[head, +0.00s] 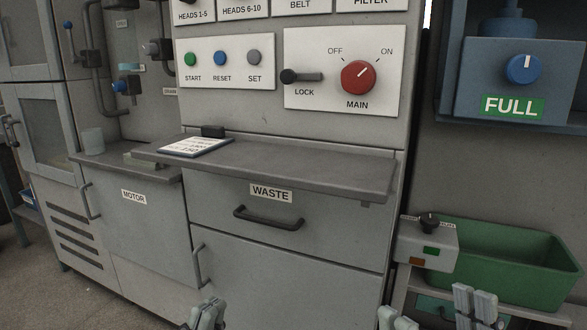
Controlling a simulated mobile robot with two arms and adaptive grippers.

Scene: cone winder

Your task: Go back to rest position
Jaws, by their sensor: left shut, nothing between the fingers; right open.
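My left gripper (207,313) shows at the bottom edge of the head view, in front of the lower grey cabinet. Its fingers are together with nothing between them. My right gripper (432,310) is at the bottom right, with its two fingers wide apart and nothing between them. It is in front of the low stand below the green bin (487,239). Both grippers are low in the picture and apart from the machine's controls. Most of both arms is out of view.
A grey ledge (330,169) juts out above the WASTE drawer (237,199) and carries a clipboard card (197,146). A cup (93,141) stands at left. The red MAIN knob (358,77) points toward ON. A small switch box (428,245) sits beside the green bin. Floor is clear at lower left.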

